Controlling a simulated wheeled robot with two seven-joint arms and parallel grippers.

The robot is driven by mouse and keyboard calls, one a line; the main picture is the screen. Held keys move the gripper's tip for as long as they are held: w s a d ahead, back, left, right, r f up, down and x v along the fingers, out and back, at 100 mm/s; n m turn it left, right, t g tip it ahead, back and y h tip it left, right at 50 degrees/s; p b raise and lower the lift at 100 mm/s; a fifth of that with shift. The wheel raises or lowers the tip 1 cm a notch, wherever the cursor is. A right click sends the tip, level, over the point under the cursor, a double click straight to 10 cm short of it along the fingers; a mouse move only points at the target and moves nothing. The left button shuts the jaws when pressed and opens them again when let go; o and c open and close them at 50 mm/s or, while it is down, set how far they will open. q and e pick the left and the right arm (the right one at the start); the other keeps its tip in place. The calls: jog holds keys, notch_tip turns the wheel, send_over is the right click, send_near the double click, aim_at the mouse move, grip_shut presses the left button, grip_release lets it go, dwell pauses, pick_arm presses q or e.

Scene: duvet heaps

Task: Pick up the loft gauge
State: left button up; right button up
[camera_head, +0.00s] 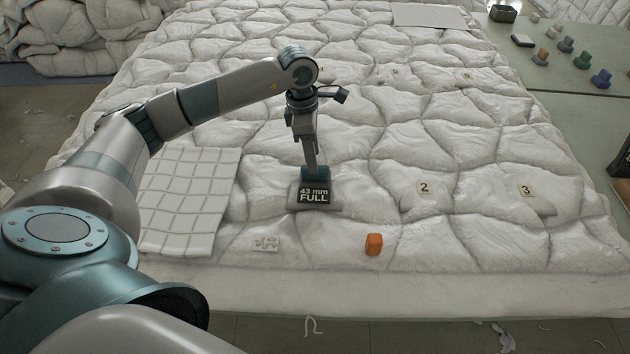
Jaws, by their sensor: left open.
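The loft gauge (314,196) stands on the quilted duvet (470,150), near its front middle. It has a grey base, a teal block on top and a dark display reading "43 mm FULL". My left gripper (312,168) points down from above, with its fingertips at the teal block. It is open. I cannot tell whether the fingers touch the block or straddle it. My right gripper is not in view.
An orange block (374,244) lies on the duvet's front edge. Number cards "2" (424,188) and "3" (526,190) lie to the right.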

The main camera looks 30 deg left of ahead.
aim_at(315, 183)
pick_arm(q)
jog(key=shift+d+f+p, duration=0.15)
jog(key=shift+f+p, duration=0.5)
jog(key=shift+f, duration=0.05)
notch_tip(315, 183, down, 2)
jog(key=shift+d+f+p, duration=0.1)
jog(key=shift+p, duration=0.4)
jog(key=shift+w+f, duration=0.1)
jog(key=shift+f, duration=0.55)
grip_shut()
jog(key=shift+r, duration=0.1)
